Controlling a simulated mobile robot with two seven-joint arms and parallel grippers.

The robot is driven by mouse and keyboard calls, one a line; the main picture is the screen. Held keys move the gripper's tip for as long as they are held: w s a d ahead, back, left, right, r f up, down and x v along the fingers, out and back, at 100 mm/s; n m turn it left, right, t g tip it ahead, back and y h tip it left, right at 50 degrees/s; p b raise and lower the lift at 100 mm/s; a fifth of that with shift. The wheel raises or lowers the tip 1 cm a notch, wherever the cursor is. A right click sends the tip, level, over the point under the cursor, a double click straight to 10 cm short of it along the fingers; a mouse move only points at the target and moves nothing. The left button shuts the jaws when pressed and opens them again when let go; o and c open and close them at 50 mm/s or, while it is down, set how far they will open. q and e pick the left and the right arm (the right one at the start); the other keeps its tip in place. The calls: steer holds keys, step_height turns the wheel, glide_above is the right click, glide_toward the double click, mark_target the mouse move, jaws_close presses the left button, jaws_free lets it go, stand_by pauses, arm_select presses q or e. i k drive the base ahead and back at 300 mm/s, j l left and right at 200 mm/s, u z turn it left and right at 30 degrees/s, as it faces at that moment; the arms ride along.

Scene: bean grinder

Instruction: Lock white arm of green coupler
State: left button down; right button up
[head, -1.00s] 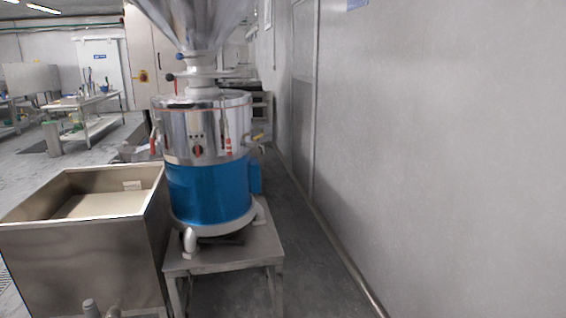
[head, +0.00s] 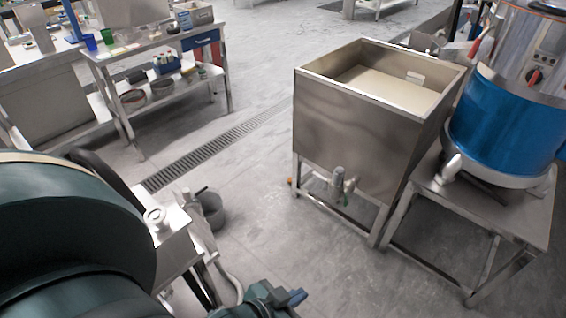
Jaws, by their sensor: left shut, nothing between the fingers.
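A metal drain fitting (head: 343,183) sticks out low on the front of the steel tank (head: 345,135). A small green piece shows at its lower end; I cannot make out a separate white arm or whether it is locked. My left gripper (head: 291,298) is at the bottom edge, dark teal with a blue tip. It is shut and empty, below and left of the fitting in the picture and apart from it. My right gripper is out of view.
The blue and chrome grinder (head: 504,120) stands on a steel stand (head: 510,215) at right. A small metal table (head: 178,243) and a grey bucket (head: 209,209) are at lower left. A cluttered workbench (head: 160,40) stands behind. Floor between bench and tank is clear, with a drain grate (head: 215,148).

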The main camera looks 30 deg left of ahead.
mark_target(316, 175)
steer(key=i+j+u, duration=0.15)
steer(key=u, duration=0.2)
steer(key=i+j+u, duration=0.1)
steer(key=i+u, duration=0.25)
steer(key=i+z, duration=0.7)
steer(key=z, duration=0.15)
